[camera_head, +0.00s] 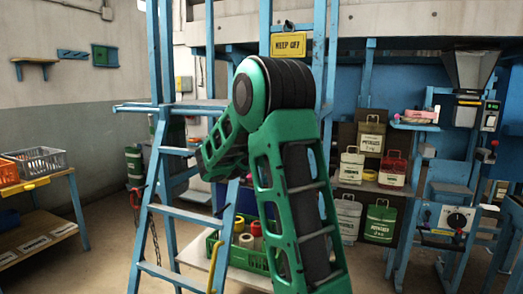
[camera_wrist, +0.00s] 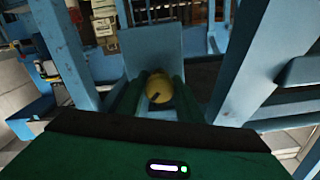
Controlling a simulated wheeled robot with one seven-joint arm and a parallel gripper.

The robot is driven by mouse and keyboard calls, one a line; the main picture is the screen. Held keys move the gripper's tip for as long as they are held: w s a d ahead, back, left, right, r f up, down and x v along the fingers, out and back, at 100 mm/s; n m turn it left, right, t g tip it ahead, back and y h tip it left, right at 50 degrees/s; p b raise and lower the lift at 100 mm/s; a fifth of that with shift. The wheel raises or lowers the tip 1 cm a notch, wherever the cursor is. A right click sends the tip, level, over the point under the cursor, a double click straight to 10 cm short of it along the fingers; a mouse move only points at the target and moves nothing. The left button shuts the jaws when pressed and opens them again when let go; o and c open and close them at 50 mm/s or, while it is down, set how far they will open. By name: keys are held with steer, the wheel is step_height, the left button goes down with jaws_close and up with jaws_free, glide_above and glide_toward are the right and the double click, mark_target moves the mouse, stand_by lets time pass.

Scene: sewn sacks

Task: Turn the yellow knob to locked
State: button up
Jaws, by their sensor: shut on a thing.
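The yellow knob (camera_wrist: 159,88) is near the middle of the wrist view, against a blue plate (camera_wrist: 152,50). A dark mark shows on its face. My gripper (camera_wrist: 159,92) has one green finger on each side of the knob and is shut on it. The lock marking and the knob's exact setting are too small to read. In the head view my own green arm hides the knob and my gripper.
A blue ladder (camera_head: 173,214) stands close left of my arm. Blue posts (camera_wrist: 242,60) flank the knob closely. A green crate (camera_head: 247,258) with yellow and red items is behind my arm. Sacks (camera_head: 371,137) and a dial machine (camera_head: 455,219) stand at right.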

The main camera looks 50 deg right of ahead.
steer(key=n, duration=0.3)
steer(key=shift+n, duration=0.4)
steer(key=n, duration=0.4)
steer(key=shift+n, duration=0.3)
steer(key=o, duration=1)
steer(key=shift+o, duration=0.2)
steer(key=v, duration=1)
steer(key=shift+a, duration=0.35)
steer(key=shift+s+f, duration=0.1)
steer(key=shift+s, duration=0.1)
